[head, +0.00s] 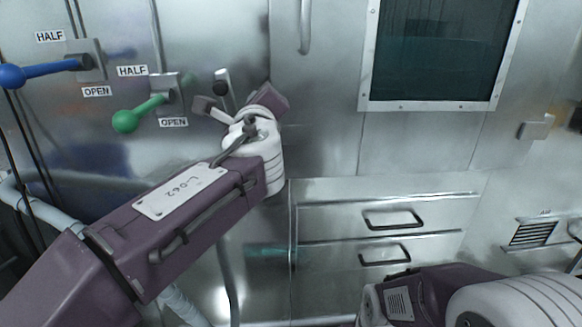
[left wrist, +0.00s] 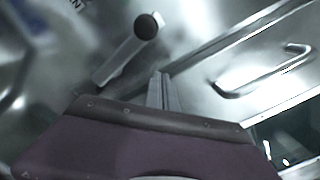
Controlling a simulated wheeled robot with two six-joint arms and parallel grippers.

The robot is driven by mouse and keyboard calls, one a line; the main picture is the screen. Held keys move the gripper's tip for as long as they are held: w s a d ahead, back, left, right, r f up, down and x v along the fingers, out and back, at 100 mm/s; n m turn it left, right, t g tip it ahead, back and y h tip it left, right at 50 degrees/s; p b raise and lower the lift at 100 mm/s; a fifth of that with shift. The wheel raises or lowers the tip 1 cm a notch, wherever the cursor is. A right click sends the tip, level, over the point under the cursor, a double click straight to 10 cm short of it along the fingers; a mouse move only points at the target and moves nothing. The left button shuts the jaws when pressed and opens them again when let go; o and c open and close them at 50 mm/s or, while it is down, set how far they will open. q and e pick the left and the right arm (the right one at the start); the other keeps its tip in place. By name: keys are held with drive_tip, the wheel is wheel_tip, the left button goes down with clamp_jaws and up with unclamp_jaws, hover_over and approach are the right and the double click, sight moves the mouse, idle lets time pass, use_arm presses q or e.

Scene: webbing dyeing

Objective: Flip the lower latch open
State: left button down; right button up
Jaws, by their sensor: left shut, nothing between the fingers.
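A metal latch bar with a black knob (head: 221,88) is on the steel wall, just left of my left gripper. It also shows in the left wrist view as a pale bar with a black round end (left wrist: 125,55). My left gripper (head: 268,97) is beside the latch, and its fingers are mostly hidden by its own housing in the head view. In the left wrist view the fingers (left wrist: 162,88) are shut and empty, to the right of the latch bar with a gap seen between them. My right arm shows at the lower right, but its gripper is out of view.
A green-knobbed lever (head: 125,121) and a blue-knobbed lever (head: 12,76), with HALF and OPEN labels, are on the wall to the left. A vertical door handle (head: 305,25) and a dark window (head: 428,50) are to the right. Drawers (head: 340,219) are below.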

sight(231, 97)
use_arm(q)
drive_tip(key=a+n, duration=0.2)
drive_tip(key=a+r+n+b, duration=0.1)
drive_tip(key=a+n, duration=0.1)
drive_tip(key=shift+a+n+b, duration=0.3)
idle(0.6)
